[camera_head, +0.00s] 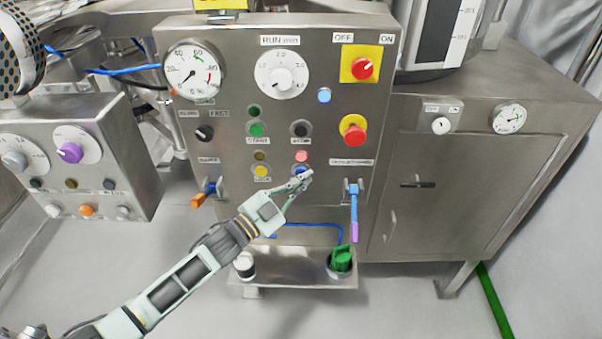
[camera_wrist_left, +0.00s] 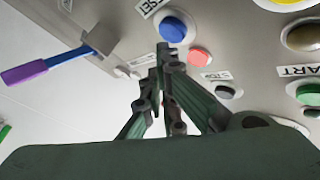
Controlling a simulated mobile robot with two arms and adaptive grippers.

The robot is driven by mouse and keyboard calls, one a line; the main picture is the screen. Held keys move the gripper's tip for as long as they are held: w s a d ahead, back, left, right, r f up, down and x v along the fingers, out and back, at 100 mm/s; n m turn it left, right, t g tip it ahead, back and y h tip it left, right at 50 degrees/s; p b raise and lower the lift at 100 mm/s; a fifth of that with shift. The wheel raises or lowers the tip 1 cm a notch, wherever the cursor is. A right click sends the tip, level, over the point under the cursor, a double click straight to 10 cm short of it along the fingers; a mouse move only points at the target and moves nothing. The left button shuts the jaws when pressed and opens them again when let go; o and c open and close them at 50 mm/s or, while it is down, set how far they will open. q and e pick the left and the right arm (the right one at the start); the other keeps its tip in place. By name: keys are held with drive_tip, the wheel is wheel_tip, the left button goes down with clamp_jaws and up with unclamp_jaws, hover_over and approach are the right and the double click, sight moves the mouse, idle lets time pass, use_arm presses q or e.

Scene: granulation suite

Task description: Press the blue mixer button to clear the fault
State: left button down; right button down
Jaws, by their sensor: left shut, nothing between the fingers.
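The blue button (camera_head: 300,170) is low on the steel mixer panel, below a pink lamp (camera_head: 302,156), and is partly hidden by my fingers in the head view. In the left wrist view the round blue button (camera_wrist_left: 173,28) is clear, beside a label ending "SET". My left gripper (camera_head: 305,176) is shut and empty, with its tips at the button's edge. In the left wrist view the fingertips (camera_wrist_left: 168,54) point towards the button with a small apparent gap. I cannot tell whether they touch. My right gripper is out of view.
Close by are a yellow button (camera_head: 261,171), a blue lever with a purple grip (camera_head: 354,210) and a red emergency knob (camera_head: 354,134). Another blue round item (camera_head: 324,95) sits higher up. A shelf with a green knob (camera_head: 341,260) juts out below.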

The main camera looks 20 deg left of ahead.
use_arm(q)
drive_tip(key=shift+w, duration=0.15)
idle(0.4)
drive_tip(key=shift+w+a, duration=0.1)
drive_tip(key=shift+w, duration=0.15)
drive_tip(key=shift+w+a+b, duration=0.1)
drive_tip(key=shift+w+b, duration=0.2)
drive_tip(key=shift+w, duration=0.1)
idle(0.6)
drive_tip(key=shift+s, duration=0.1)
idle(0.3)
drive_tip(key=shift+s+d+p, duration=0.25)
drive_tip(key=shift+s+p, duration=0.2)
drive_tip(key=shift+s, duration=0.3)
drive_tip(key=shift+s, duration=0.1)
drive_tip(key=s+p, duration=0.1)
drive_tip(key=s, duration=0.1)
drive_tip(key=s+d+p, duration=0.1)
drive_tip(key=s, duration=0.1)
drive_tip(key=shift+s+d, duration=0.2)
drive_tip(key=shift+s, duration=0.1)
